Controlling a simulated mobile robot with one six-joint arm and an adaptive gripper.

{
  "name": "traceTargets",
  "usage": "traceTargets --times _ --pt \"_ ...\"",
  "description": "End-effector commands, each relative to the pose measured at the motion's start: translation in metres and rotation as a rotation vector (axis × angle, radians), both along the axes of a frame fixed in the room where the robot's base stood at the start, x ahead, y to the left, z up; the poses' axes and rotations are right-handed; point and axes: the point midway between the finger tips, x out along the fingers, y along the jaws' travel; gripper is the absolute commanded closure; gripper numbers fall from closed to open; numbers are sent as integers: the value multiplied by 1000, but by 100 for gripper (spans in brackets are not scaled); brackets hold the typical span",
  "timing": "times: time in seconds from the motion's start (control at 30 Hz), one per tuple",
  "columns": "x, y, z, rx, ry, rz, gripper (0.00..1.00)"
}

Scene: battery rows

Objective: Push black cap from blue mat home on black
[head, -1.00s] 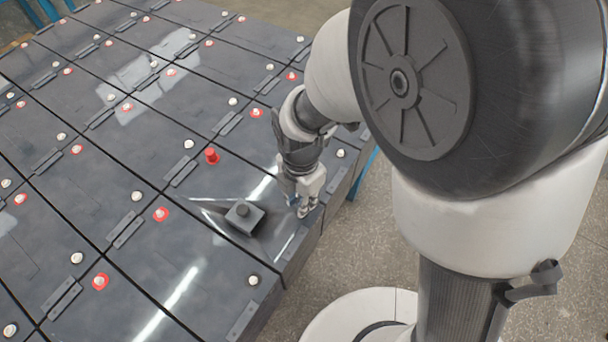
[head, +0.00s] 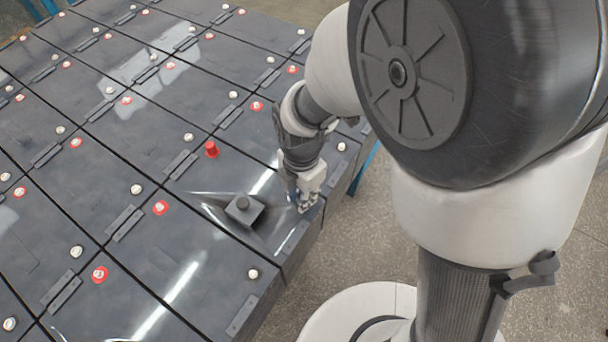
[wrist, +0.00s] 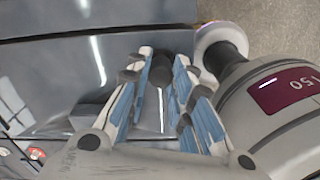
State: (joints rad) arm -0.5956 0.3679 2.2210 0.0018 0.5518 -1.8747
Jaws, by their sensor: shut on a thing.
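My gripper (head: 305,206) is down at the right edge of a dark battery top, near its front right corner. In the wrist view my gripper (wrist: 160,90) has its blue-padded fingers closed around a small dark cylinder, the black cap (wrist: 158,74). The fingers hide much of the cap and whatever lies under it, so I cannot tell whether it is seated on the black terminal. In the head view the cap is hidden by the fingers. No blue mat is in view.
A red cap (head: 211,149) stands on the same battery's far left corner. Rows of batteries with bare terminals (head: 137,189) extend left. Open floor (head: 400,225) lies to the right.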

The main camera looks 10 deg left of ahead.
Motion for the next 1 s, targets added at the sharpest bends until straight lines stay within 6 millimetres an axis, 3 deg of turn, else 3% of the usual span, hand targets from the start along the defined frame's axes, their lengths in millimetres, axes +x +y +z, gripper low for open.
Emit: traceTargets --times 0.87,0.9,1.0 --pt "0 0 -8 -1 1 0 89" --pt "0 0 -8 -1 1 0 79" --pt "0 0 -8 -2 1 0 72"
